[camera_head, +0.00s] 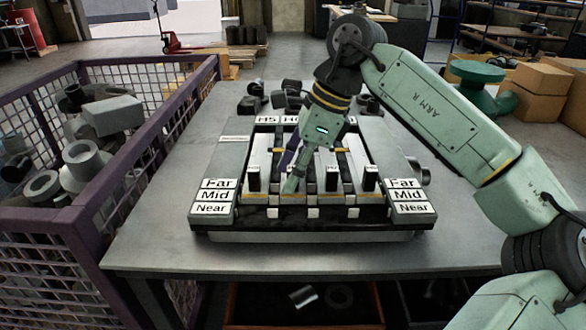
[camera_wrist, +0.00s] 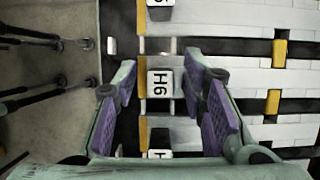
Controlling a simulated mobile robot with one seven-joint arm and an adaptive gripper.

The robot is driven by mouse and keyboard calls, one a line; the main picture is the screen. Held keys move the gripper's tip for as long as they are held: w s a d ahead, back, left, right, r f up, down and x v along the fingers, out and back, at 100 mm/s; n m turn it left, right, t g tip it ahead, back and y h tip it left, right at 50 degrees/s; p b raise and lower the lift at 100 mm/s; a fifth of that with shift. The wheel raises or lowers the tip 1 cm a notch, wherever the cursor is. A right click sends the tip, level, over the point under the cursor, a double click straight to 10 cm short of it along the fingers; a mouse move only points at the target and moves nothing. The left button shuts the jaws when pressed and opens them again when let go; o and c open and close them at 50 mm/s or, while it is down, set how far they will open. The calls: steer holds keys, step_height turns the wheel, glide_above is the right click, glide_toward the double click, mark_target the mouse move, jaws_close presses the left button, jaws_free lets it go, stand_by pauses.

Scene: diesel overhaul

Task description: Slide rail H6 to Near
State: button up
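The sliding-rail board (camera_head: 330,233) lies on the grey table. Far, Mid and Near labels stand at both its left and right sides; the right Near label (camera_head: 409,208) is lowest. My gripper (camera_head: 293,184) reaches down over the second rail from the left and hides most of its handle in the head view. In the wrist view the white H6 label block (camera_wrist: 160,83) sits between the purple-padded fingers of my gripper (camera_wrist: 163,80). The fingers are open, with a gap on each side of the block. I cannot tell exactly which row H6 stands at.
Other black upright handles stand at left (camera_head: 253,180) and right (camera_head: 332,180) of my gripper. A purple mesh crate (camera_head: 95,217) of metal parts stands left of the table. Dark parts (camera_head: 292,88) lie behind the board. The table's front strip is clear.

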jaws_close()
stand_by(0.7)
